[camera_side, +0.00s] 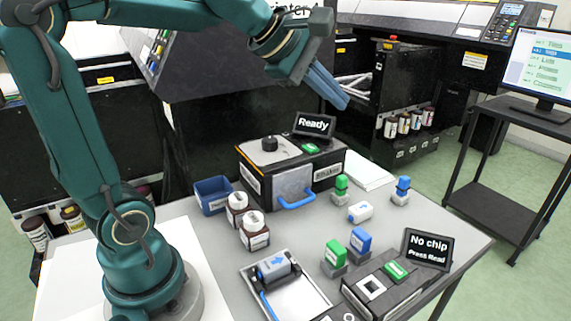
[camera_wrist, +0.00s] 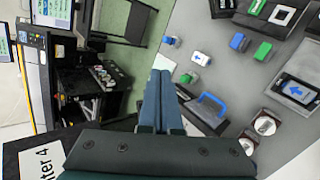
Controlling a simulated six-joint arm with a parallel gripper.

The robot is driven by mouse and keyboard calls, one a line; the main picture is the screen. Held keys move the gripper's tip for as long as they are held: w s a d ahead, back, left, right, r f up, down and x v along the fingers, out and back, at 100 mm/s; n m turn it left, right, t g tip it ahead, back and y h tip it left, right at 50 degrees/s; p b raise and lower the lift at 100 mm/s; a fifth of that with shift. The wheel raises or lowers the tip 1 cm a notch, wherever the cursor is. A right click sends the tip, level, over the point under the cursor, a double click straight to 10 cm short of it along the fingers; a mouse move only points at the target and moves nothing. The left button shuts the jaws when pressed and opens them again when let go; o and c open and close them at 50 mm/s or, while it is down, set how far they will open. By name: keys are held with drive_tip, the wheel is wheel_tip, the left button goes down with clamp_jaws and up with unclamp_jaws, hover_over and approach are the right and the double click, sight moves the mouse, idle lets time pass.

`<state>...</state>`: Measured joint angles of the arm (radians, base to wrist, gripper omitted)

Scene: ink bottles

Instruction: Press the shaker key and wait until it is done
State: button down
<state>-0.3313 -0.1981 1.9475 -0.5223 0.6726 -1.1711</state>
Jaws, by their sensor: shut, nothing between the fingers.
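The shaker (camera_side: 290,172) is a dark box with a blue door handle (camera_side: 297,202) on the grey table. Its small screen (camera_side: 314,124) reads "Ready". The green shaker key (camera_side: 310,148) is on its top, below the screen. My gripper (camera_side: 345,102) is shut and empty, raised above and to the right of the shaker, apart from the key. In the wrist view my gripper's blue fingers (camera_wrist: 160,75) are together. The shaker's blue handle (camera_wrist: 213,104) shows there right of the fingers; the key cannot be made out.
Two white-capped bottles (camera_side: 254,230) and a blue bin (camera_side: 213,195) stand left of the shaker. A chip reader screen (camera_side: 427,248) reads "No chip, Press Read". A tray (camera_side: 284,290) lies in front.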

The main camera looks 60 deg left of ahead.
drive_tip(key=w+a+f+n+y, duration=0.1)
drive_tip(key=w+a+n, duration=0.45)
drive_tip(key=a, duration=0.35)
drive_tip(key=n+y, duration=0.1)
drive_tip(key=n, duration=0.1)
hover_over(306, 148)
wheel_tip(306, 148, down, 3)
drive_tip(key=shift+f, duration=0.1)
drive_tip(key=shift+f, duration=0.15)
wheel_tip(306, 148, down, 4)
drive_tip(key=shift+w+d+f, duration=0.1)
drive_tip(key=shift+f, duration=2.15)
